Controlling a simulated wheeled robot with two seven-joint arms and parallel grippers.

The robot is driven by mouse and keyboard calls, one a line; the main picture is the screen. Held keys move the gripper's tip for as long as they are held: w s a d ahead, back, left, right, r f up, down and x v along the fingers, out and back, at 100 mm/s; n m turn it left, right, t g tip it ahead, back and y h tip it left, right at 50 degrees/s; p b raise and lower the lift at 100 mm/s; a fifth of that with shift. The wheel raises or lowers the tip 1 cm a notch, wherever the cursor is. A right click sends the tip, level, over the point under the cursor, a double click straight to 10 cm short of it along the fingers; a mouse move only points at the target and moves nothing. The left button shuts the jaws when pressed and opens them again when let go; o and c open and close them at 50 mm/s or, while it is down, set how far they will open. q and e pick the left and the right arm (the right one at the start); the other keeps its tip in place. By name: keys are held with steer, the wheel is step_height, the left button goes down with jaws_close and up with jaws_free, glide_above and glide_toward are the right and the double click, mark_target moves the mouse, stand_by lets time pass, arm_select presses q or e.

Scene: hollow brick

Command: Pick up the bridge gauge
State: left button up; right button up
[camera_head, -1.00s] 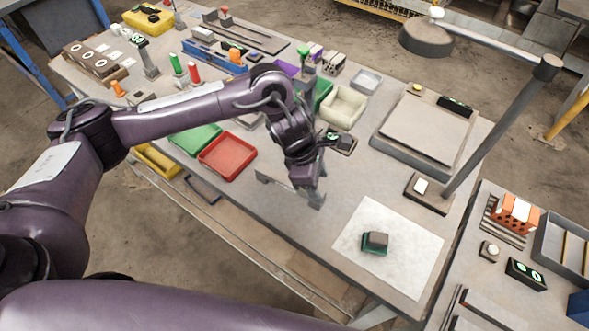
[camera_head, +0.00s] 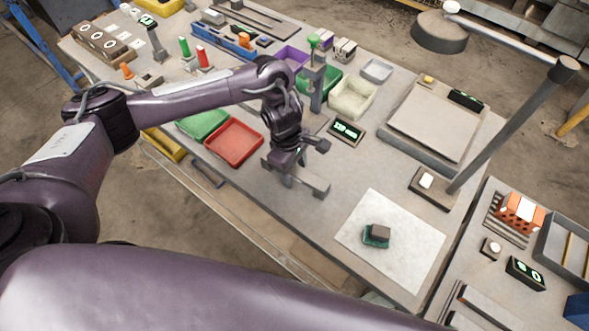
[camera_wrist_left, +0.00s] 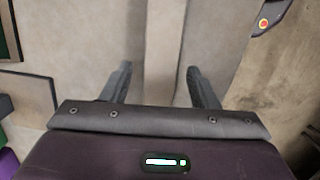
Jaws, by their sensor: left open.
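A long, plain grey bar (camera_head: 312,179), which looks like the bridge gauge, lies near the table's front edge in the head view. My left gripper (camera_head: 288,179) is over its middle, pointing down, and hides part of it. In the left wrist view the bar (camera_wrist_left: 165,45) runs lengthwise between the two dark fingers. My left gripper (camera_wrist_left: 161,75) is open there, with a gap on each side of the bar. I cannot tell how far the fingertips are above the table. My right gripper is out of view.
Red (camera_head: 234,142) and green (camera_head: 203,122) trays lie left of the gripper. A lit display (camera_head: 346,131) and a cream bin (camera_head: 353,98) stand behind it.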

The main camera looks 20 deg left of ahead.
arm_select(q)
steer(key=shift+f, duration=0.3)
steer(key=c, duration=0.9)
jaws_close()
steer(key=shift+d+r, duration=0.1)
steer(key=shift+r, duration=0.1)
